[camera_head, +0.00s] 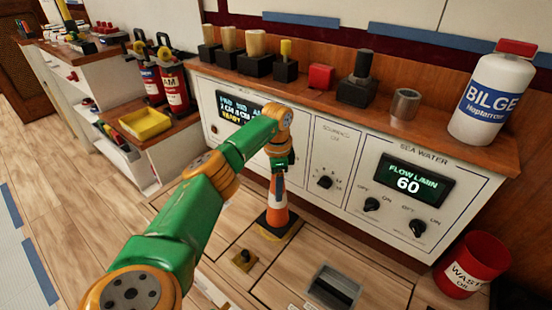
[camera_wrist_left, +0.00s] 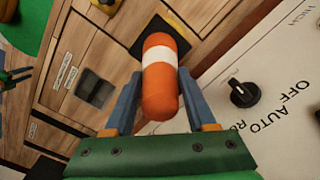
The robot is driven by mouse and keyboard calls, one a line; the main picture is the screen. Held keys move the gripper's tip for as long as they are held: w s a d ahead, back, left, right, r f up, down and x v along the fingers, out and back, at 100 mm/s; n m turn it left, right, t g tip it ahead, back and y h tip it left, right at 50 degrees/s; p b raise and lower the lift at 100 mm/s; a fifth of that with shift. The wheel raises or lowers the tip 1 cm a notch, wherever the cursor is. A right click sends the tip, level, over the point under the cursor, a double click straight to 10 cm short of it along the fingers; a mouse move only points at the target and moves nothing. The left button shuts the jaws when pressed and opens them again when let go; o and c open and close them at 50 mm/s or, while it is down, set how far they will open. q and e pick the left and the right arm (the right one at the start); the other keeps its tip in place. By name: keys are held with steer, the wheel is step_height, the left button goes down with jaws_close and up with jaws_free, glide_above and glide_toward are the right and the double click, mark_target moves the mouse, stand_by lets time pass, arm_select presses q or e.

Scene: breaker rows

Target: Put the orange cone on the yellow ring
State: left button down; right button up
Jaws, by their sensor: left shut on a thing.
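The orange cone (camera_head: 278,197) has a white band and a dark square base, and stands near the front of the cabinet in the head view. My left gripper (camera_head: 279,168) is shut on its upper part. In the left wrist view the cone (camera_wrist_left: 160,82) sits between the two blue fingers of my left gripper (camera_wrist_left: 158,88). A bit of yellow (camera_wrist_left: 178,12) shows beside its dark base there; I cannot tell whether this is the yellow ring or whether the base touches it. What may be my right gripper (camera_wrist_left: 14,76) shows small at the left edge of the wrist view.
The white control cabinet (camera_head: 345,226) with knobs and displays stands close behind the cone. A small dark knob on a yellowish base (camera_head: 243,259) and a recessed grey slot (camera_head: 334,288) are in the floor nearby. A red waste bin (camera_head: 472,266) stands at the right.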

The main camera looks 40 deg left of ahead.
arm_select(q)
steer(key=f, duration=0.1)
steer(key=f+b, duration=0.1)
steer(key=f, duration=0.2)
steer(key=shift+a, duration=0.25)
steer(key=shift+c, duration=1.1)
jaws_free()
arm_select(e)
steer(key=shift+w+d+f, duration=0.4)
steer(key=shift+d+f, duration=0.15)
steer(key=shift+f, duration=0.1)
arm_select(q)
steer(key=shift+r, duration=0.1)
step_height(320, 180, up, 12)
steer(key=p, duration=0.3)
steer(key=shift+f, duration=0.25)
steer(key=shift+r, duration=0.3)
arm_select(e)
steer(key=s+a+r, duration=0.2)
steer(key=r, duration=0.1)
steer(key=shift+s, duration=0.15)
